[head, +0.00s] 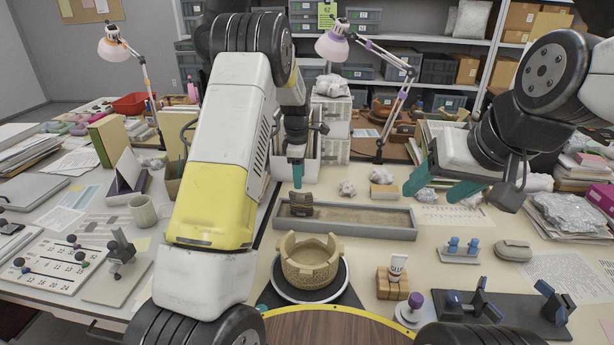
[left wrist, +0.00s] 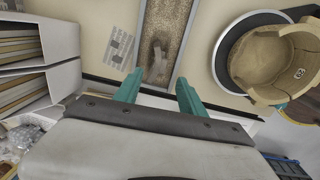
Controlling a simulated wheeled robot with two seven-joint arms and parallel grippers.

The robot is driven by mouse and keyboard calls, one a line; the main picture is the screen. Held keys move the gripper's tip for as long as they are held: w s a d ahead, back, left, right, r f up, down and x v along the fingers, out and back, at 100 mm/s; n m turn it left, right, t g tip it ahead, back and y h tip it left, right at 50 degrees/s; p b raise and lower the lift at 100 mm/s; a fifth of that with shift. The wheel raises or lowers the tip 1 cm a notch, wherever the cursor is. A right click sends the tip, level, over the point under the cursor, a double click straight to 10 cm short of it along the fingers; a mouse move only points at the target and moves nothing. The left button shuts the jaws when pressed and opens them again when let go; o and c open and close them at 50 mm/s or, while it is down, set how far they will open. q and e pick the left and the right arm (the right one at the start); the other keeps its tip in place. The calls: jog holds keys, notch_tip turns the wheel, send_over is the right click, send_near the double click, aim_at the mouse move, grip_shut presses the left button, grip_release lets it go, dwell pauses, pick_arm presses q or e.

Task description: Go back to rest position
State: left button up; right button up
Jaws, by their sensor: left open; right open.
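A tan pot (head: 311,262) with a gapped, uneven rim stands on a round turntable (head: 285,290). It also shows at the right of the left wrist view (left wrist: 275,68). A brown sherd (head: 300,204) sits in the left end of a long grey sand tray (head: 375,231) behind the pot; the left wrist view shows the sherd (left wrist: 160,55) on the sand. My left gripper (head: 297,174) is above and behind the tray's left end. Its teal fingers (left wrist: 157,88) are apart with nothing between them. My right gripper (head: 438,186) is open and empty, above the table right of the tray.
A glue tube (head: 397,266) stands in a wooden block right of the pot. A blue-clamp stand (head: 500,305) lies at front right. A mug (head: 143,210) and clip boards (head: 45,263) are at left. Lamps (head: 333,45) and shelves line the back.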

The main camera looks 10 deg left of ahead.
pick_arm(q)
jog(key=shift+r, duration=0.2)
jog(key=s+a+r+m+t+h, duration=0.1)
jog(key=s+r+m+t+h, duration=0.15)
jog(key=s+r+m, duration=1.1)
jog(key=s+r+m+t, duration=0.1)
jog(key=s+r, duration=0.3)
jog(key=s, duration=0.7)
jog(key=s+r+m+t, duration=0.2)
jog(key=s+r+m, duration=0.2)
jog(key=s, duration=0.7)
jog(key=shift+s+d+r, duration=0.3)
jog(key=shift+s+r, duration=0.05)
jog(key=shift+s, duration=0.05)
